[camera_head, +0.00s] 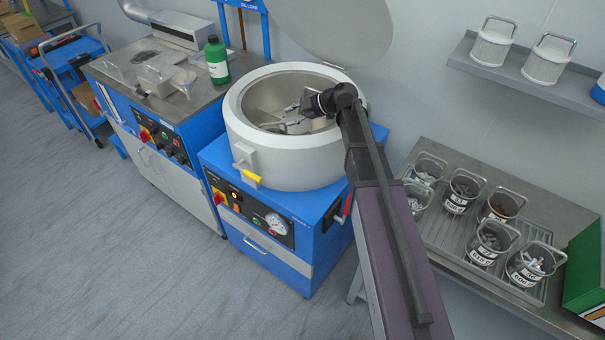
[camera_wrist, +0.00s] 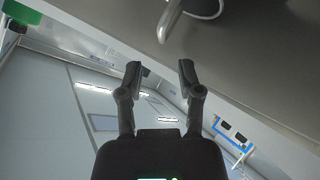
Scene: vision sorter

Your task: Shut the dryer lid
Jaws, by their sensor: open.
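The dryer (camera_head: 285,155) is a round white drum set on a blue cabinet. Its lid (camera_head: 340,25) is a pale grey disc, raised open behind the drum and cut off by the top of the head view. My gripper (camera_wrist: 160,72) shows its two black fingers spread apart in the wrist view, with nothing between them. In the head view my arm reaches in from the lower right and its dark end is over the drum's open mouth, apart from the lid. The fingertips are hard to make out there. A yellow-tipped latch (camera_head: 246,174) is on the drum's front.
A green bottle (camera_head: 216,60) stands on the steel-topped unit left of the dryer. At right, several metal baskets of parts stand on a steel table (camera_head: 455,245), below a shelf (camera_head: 520,80) with white containers. The floor in front is clear.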

